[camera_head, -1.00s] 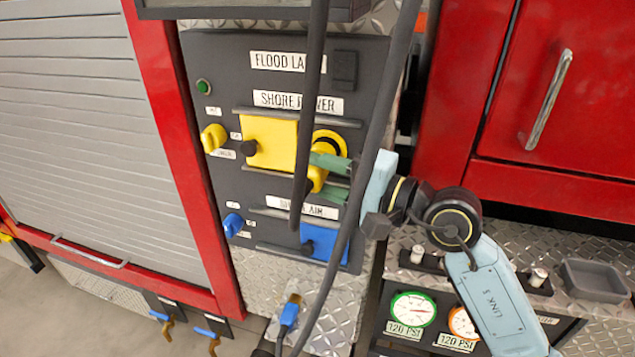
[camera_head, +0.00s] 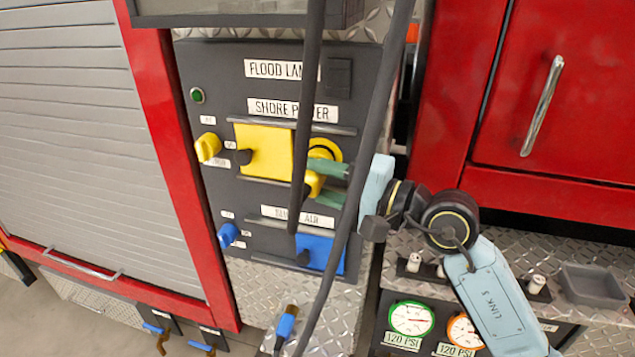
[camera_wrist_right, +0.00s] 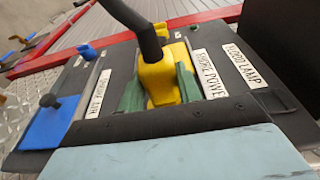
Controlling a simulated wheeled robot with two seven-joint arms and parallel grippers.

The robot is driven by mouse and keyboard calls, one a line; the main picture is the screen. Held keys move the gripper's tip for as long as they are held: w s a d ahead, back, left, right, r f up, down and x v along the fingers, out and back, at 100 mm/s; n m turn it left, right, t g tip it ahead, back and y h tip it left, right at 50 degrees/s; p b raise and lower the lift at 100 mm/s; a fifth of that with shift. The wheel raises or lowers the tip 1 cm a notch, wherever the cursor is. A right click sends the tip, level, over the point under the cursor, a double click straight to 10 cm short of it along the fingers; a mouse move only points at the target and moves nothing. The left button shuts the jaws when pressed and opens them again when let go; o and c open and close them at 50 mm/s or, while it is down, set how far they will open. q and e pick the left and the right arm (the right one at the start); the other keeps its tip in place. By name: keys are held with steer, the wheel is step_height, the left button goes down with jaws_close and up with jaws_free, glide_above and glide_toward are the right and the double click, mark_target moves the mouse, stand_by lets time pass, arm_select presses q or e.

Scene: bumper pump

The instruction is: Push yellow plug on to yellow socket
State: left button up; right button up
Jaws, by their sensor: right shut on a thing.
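The yellow plug (camera_head: 314,185) is gripped between the green fingers of my right gripper (camera_head: 320,182), with a dark cable on it. In the right wrist view the yellow plug (camera_wrist_right: 163,82) sits between both fingers of my right gripper (camera_wrist_right: 158,88), close over the panel. The yellow socket (camera_head: 326,146) shows as a round yellow ring beside its square yellow cover (camera_head: 263,150), under the SHORE POWER label. The plug is at the socket's lower edge in the head view and partly covers it. Whether it is seated is hidden. My left gripper is not in view.
Two dark cables (camera_head: 375,130) hang in front of the panel (camera_head: 225,75). A yellow knob (camera_head: 207,147), a blue knob (camera_head: 228,235) and a blue cover (camera_head: 325,252) are nearby. Gauges (camera_head: 411,318) and a grey tray (camera_head: 592,286) lie at lower right.

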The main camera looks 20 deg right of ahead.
steer(key=shift+b, duration=0.45)
stand_by(0.9)
steer(key=shift+w+d, duration=0.2)
steer(key=shift+w, duration=0.1)
stand_by(0.6)
steer(key=o, duration=1)
steer(key=shift+d, duration=0.1)
steer(key=shift+b+v, duration=2.4)
steer(key=shift+v, duration=4.2)
